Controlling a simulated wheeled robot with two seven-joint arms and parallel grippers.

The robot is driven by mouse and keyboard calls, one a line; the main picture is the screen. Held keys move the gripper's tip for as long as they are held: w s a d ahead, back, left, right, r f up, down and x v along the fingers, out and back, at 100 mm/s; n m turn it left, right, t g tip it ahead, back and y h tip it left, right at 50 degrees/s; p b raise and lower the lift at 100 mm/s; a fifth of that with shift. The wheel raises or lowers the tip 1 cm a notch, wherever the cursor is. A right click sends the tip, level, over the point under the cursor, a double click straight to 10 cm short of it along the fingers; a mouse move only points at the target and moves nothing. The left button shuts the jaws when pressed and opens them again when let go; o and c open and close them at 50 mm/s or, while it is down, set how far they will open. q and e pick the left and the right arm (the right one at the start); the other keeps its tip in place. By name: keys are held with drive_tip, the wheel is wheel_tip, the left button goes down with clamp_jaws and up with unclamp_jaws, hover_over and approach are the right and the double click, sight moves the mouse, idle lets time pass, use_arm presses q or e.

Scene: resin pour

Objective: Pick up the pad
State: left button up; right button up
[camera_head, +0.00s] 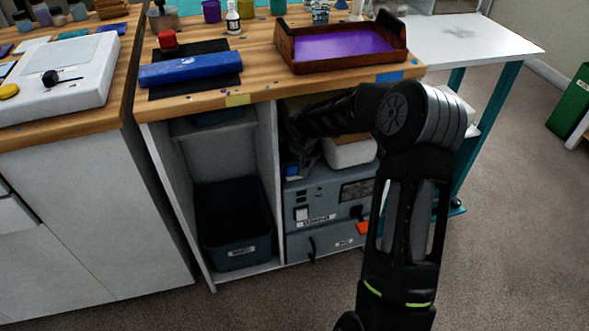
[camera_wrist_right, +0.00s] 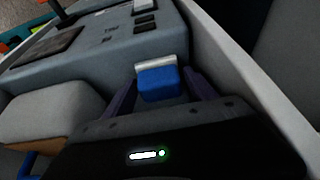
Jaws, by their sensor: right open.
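The pad (camera_wrist_right: 158,83), a small blue block with a pale layer along one edge, is in the middle of the right wrist view. It lies on or against the top of a grey machine. My right gripper (camera_wrist_right: 162,76) is open, with one finger on each side of the pad. I cannot tell whether the fingers touch it. In the head view my right arm reaches into the right bay of the cabinet, and the gripper (camera_head: 299,148) is dark and partly shadowed there. A small blue patch (camera_head: 292,171) shows just below it. My left gripper is not in view.
The grey machine (camera_head: 322,197) fills the bay's lower part. A white box (camera_head: 349,153) with a brown top sits on it beside my gripper. The cabinet divider (camera_head: 267,165) stands close on the left. The wooden worktop (camera_head: 262,62) overhangs, carrying a red-brown tray (camera_head: 287,50).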

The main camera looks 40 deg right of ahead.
drive_tip(key=shift+c, duration=0.4)
drive_tip(key=c, duration=1.1)
drive_tip(key=shift+o, duration=0.2)
drive_tip(key=shift+r, duration=0.15)
drive_tip(key=shift+r, duration=0.55)
drive_tip(key=shift+s+r+p, duration=0.15)
drive_tip(key=shift+p, duration=0.15)
drive_tip(key=s+a, duration=0.3)
drive_tip(key=s, duration=0.5)
drive_tip(key=s+a+b, duration=0.1)
drive_tip(key=s+a, duration=0.2)
drive_tip(key=s, duration=0.5)
drive_tip(key=shift+s, duration=0.35)
